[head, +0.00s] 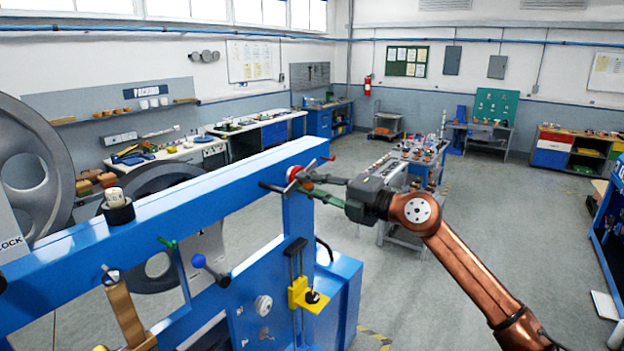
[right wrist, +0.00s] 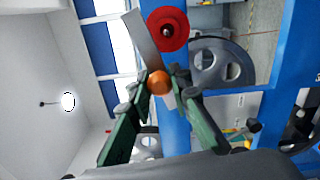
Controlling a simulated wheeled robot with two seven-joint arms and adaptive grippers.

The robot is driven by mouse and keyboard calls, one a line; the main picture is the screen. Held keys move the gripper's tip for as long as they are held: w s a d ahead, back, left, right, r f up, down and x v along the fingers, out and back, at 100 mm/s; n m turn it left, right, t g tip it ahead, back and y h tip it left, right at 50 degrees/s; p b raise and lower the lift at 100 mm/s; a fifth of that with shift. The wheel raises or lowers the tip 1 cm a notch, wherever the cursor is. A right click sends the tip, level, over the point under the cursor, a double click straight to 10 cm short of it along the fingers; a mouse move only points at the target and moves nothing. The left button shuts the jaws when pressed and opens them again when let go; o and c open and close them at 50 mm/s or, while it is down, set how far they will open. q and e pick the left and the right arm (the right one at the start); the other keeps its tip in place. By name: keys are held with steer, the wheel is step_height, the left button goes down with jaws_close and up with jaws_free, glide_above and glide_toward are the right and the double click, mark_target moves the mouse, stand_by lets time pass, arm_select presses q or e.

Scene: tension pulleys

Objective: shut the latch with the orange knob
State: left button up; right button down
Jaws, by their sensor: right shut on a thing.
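The orange knob (right wrist: 158,83) shows in the right wrist view between the fingertips of my right gripper (head: 304,184). My right gripper's green fingers are shut on the knob. A flat grey metal strip (right wrist: 139,35) runs up from beside the knob, next to a red disc (right wrist: 167,29) with a dark centre. In the head view the red part (head: 294,172) sits at the right end of the blue beam (head: 215,199), by the fingers. My left gripper is not in view.
Below the beam are a blue ball-ended lever (head: 210,268), a yellow bracket (head: 309,297) and a white knob (head: 263,305). Large grey pulleys (head: 22,160) stand at the left. A cart with small parts (head: 412,158) stands behind my right arm. The floor (head: 490,230) at right is clear.

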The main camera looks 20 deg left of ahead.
steer(key=shift+w+d+f+m, duration=0.1)
steer(key=shift+w+m, duration=0.05)
steer(key=shift+m, duration=0.65)
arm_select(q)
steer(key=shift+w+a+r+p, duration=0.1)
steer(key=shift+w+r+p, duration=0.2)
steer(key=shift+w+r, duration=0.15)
arm_select(e)
steer(key=shift+f+m, duration=0.35)
steer(key=shift+m, duration=0.75)
steer(key=shift+f, duration=0.1)
steer(key=c, duration=2)
jaws_free()
steer(key=shift+o, duration=1.3)
steer(key=shift+w+f, duration=0.1)
steer(key=shift+f, duration=0.05)
steer(key=shift+d, duration=0.15)
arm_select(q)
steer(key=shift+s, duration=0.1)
arm_select(e)
steer(key=v, duration=1.1)
steer(key=shift+s+d, duration=0.2)
steer(key=shift+d, duration=0.05)
